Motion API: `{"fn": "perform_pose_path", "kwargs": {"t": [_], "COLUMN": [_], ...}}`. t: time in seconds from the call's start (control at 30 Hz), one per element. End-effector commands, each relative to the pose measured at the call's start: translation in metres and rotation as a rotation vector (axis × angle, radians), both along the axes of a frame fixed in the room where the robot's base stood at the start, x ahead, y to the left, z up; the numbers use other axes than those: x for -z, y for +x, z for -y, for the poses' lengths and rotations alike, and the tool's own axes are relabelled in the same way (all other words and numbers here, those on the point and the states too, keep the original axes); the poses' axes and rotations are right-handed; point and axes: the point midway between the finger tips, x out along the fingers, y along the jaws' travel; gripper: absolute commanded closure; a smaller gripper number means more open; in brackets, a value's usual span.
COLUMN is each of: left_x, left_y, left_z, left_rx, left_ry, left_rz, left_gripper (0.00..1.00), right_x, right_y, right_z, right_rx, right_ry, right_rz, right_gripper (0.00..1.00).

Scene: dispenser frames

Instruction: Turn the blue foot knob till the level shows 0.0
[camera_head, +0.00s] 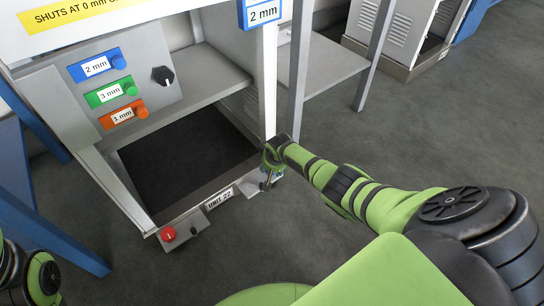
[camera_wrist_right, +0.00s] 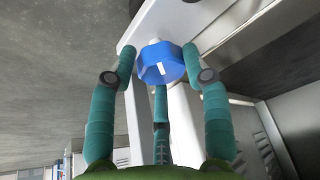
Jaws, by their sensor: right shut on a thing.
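The blue foot knob (camera_wrist_right: 151,74) shows in the right wrist view, with a white mark on its face and a pale stem above it. My right gripper (camera_wrist_right: 160,58) is shut on it, with a teal finger at its left and right sides and a third finger below. In the head view my right gripper (camera_head: 269,171) is at the front right lower corner of the unit marked UNIT 22 (camera_head: 233,184), and it mostly hides the knob. No level reading can be seen in either view. My left gripper is outside the picture.
A red knob (camera_head: 168,234) sits at the unit's front left corner. The unit's panel has blue (camera_head: 119,62), green (camera_head: 130,89) and orange (camera_head: 140,112) buttons and a black dial (camera_head: 162,76). A grey side shelf (camera_head: 325,65) stands right of the unit. The floor in front is clear.

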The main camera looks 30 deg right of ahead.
Motion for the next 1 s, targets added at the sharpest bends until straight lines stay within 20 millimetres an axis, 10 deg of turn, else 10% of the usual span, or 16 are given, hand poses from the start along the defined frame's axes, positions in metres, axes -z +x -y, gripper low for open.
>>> {"fn": "perform_pose_path", "kwargs": {"t": [0.1,0.63,1.0], "left_x": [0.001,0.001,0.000], "left_y": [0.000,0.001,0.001], "left_z": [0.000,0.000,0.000], "left_rx": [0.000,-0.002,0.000], "left_ry": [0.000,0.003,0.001], "left_rz": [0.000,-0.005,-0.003], "left_gripper": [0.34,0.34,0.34], "right_x": [-0.006,-0.006,-0.041], "right_y": [0.010,0.003,-0.010], "right_z": [-0.005,-0.001,-0.006], "right_rx": [-0.007,-0.004,-0.005], "right_ry": [0.008,0.001,0.002], "right_rz": [0.031,0.016,0.020], "right_gripper": [0.30,0.30,0.30]}}
